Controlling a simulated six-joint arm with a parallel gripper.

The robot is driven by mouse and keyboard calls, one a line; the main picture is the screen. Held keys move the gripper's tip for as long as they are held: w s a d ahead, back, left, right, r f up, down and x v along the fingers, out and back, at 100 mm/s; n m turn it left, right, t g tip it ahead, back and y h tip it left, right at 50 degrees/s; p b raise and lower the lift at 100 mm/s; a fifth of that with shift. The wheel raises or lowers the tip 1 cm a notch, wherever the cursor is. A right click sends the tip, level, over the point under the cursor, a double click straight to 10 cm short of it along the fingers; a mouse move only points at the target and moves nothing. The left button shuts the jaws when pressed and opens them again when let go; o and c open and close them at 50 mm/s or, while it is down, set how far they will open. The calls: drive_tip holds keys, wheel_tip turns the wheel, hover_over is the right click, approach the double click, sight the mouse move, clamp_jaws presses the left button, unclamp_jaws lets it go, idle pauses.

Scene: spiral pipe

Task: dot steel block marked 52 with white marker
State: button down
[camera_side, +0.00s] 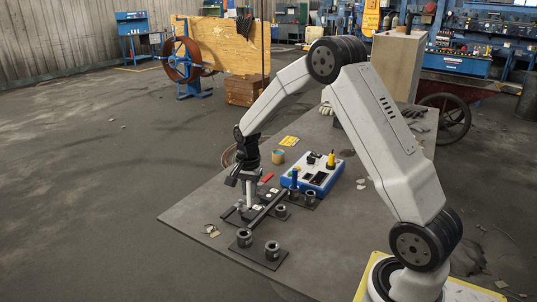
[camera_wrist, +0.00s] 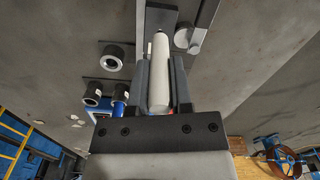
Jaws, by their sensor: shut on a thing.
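My gripper (camera_wrist: 162,78) is shut on a white marker (camera_wrist: 160,85), which lies lengthwise between its two dark fingers in the wrist view. The marker's narrower tip points away from the gripper, over a dark grey block-like piece (camera_wrist: 153,17). In the side view my gripper (camera_side: 246,181) points down at the work, with the pale marker (camera_side: 249,196) below it. I cannot tell whether the tip touches the surface. No number 52 can be read in either view, so I cannot tell which piece is the steel block with that mark.
Dark cup holders (camera_side: 244,237) stand on a plate at the table's front. A blue marker (camera_side: 294,179) stands beside a blue-and-white box (camera_side: 315,173), with a yellow-topped item (camera_side: 331,158) by it. The table's right side is largely bare.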

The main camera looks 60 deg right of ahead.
drive_tip(key=shift+f, duration=0.6)
idle(1.7)
drive_tip(key=shift+r, duration=0.1)
drive_tip(key=shift+r, duration=3.5)
